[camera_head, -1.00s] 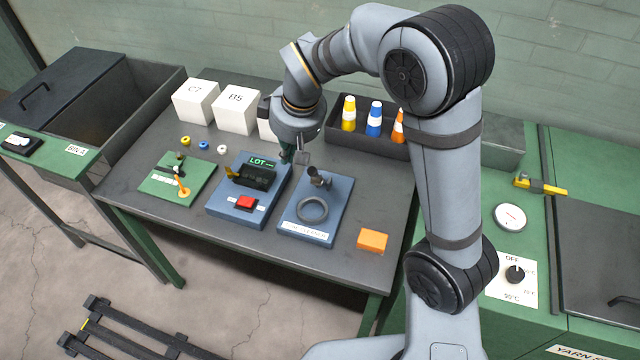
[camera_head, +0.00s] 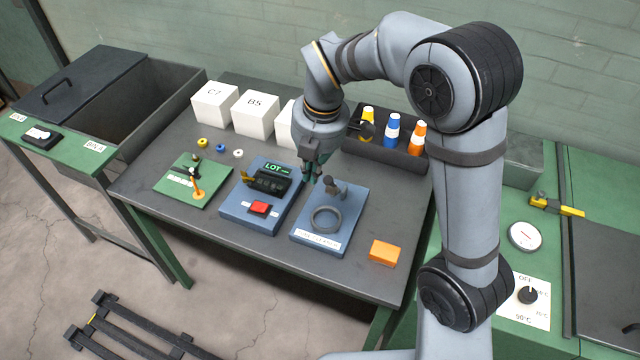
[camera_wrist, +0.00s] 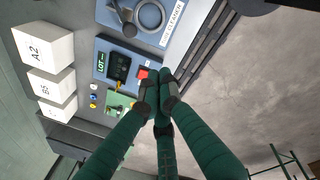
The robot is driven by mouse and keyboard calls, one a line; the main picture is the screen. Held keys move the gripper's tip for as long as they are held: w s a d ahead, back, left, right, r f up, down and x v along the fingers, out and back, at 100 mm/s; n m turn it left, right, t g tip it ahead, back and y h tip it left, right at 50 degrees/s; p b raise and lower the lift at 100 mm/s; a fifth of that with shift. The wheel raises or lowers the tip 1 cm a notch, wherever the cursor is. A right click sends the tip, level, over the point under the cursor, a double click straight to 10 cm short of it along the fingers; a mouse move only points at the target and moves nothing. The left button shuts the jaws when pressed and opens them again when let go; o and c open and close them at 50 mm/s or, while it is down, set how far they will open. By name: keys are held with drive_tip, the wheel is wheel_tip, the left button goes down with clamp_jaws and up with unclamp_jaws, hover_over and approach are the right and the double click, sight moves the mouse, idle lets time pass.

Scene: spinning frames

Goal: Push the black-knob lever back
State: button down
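A small dark knob (camera_head: 196,157) also shows on the green plate (camera_head: 170,191) with an orange lever; the labels do not settle which is meant. My gripper (camera_head: 318,178) hangs above the table between the counter and the cone cleaner. In the wrist view its green fingers (camera_wrist: 160,85) are drawn together, empty. Contact cannot be made out.
The LOT counter (camera_head: 268,181) with a red button (camera_head: 260,207) stands left of the cone cleaner. White boxes (camera_head: 255,114) and a black bin (camera_head: 375,154) with coloured cones stand behind. An orange block (camera_head: 383,252) lies front right. The table's front is largely clear.

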wheel_tip(320, 180, down, 10)
drive_tip(key=w+a+p, duration=0.1)
drive_tip(key=w+d+p, duration=0.1)
drive_tip(key=w+d+r+p, duration=0.1)
drive_tip(key=shift+w+d+r, duration=0.2)
drive_tip(key=shift+w+d, duration=0.1)
drive_tip(key=shift+d, duration=0.1)
drive_tip(key=shift+r, duration=0.1)
idle(0.4)
